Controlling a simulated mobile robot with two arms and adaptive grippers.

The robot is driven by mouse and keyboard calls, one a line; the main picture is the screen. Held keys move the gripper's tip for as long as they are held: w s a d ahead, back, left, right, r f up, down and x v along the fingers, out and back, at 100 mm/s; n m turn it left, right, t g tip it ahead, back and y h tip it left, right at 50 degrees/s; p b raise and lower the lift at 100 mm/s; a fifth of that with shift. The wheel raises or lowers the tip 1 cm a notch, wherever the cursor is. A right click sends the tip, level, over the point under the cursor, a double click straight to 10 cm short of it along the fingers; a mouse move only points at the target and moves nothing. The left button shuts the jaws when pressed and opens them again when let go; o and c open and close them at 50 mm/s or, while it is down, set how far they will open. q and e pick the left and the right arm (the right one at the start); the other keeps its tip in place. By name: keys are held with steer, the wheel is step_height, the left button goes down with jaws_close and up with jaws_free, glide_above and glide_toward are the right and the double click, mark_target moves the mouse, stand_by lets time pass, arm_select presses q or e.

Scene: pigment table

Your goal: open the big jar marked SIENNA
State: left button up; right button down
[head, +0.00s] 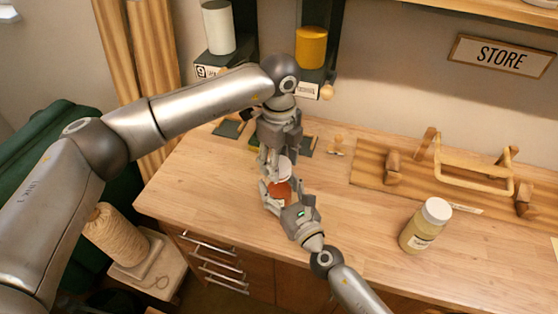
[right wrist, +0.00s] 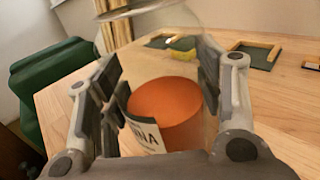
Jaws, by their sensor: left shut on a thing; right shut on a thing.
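The jar marked SIENNA (head: 280,190) is clear, with orange-brown pigment inside and a white lid (head: 284,170). My right gripper (head: 276,194) is shut on the jar's body from the front. In the right wrist view the jar (right wrist: 168,112) is between the fingers, and its label shows only the end letters "NNA". My left gripper (head: 273,164) comes down from above and is shut on the lid, its fingers partly hiding it. Whether the lid has turned cannot be told.
A second jar (head: 424,228) with pale yellow contents and a white lid stands at the right. A wooden rack (head: 470,168) is fixed behind it. White (head: 218,28) and yellow (head: 311,48) cylinders stand at the back. The table between the jars is clear.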

arm_select(q)
steer(key=shift+r, duration=0.9)
steer(key=shift+r, duration=2)
arm_select(e)
steer(key=shift+c, duration=1.6)
jaws_free()
steer(key=shift+s, duration=0.1)
steer(key=v, duration=1.2)
